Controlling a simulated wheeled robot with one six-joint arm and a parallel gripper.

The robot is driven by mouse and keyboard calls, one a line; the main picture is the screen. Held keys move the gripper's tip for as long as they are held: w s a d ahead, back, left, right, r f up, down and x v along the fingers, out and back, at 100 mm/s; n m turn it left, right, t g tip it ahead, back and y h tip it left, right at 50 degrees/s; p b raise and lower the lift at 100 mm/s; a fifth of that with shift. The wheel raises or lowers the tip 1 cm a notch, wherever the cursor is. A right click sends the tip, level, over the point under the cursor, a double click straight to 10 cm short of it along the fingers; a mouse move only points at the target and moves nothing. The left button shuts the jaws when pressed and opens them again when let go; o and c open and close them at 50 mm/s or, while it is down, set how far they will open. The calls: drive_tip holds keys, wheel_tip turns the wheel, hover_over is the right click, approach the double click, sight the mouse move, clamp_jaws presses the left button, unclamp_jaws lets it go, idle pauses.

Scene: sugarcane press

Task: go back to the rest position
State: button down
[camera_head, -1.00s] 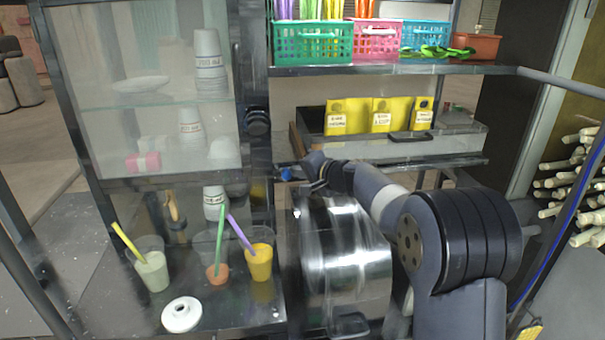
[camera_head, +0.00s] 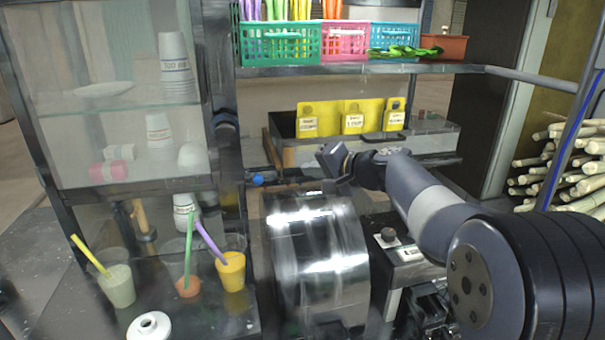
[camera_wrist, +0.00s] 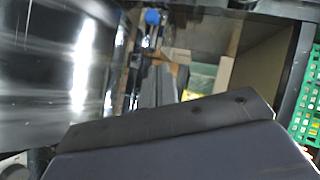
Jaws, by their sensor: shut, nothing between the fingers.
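My gripper (camera_wrist: 157,86) shows in the wrist view as two narrow dark fingers close together, with nothing between them. In the head view my arm reaches in from the lower right. Its wrist end (camera_head: 335,160) hangs just above and behind the shiny metal drum of the press (camera_head: 318,250). The fingertips are hidden behind my wrist there. The drum also fills the left of the wrist view (camera_wrist: 60,75). A blue knob (camera_head: 258,180) sits just left of my wrist end.
Cups with straws, one of them yellow (camera_head: 231,272), and a white ring (camera_head: 148,326) stand on the counter at left. A glass cabinet rises behind them. A shelf holds a green basket (camera_head: 279,46) and others. Cane stalks (camera_head: 570,170) are piled at right.

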idle(0.4)
drive_tip(key=p+x, duration=0.2)
drive_tip(key=x, duration=0.2)
drive_tip(key=p+x, duration=0.2)
drive_tip(key=x, duration=0.3)
drive_tip(key=shift+w+f+p, duration=0.2)
drive_tip(key=shift+w+p, duration=0.1)
drive_tip(key=shift+w, duration=0.15)
drive_tip(key=shift+a+f+p, duration=0.3)
drive_tip(key=shift+f+p, duration=0.15)
drive_tip(key=shift+p, duration=0.05)
drive_tip(key=shift+w+d+f, duration=0.1)
drive_tip(key=shift+w+f, duration=0.05)
drive_tip(key=shift+f, duration=0.2)
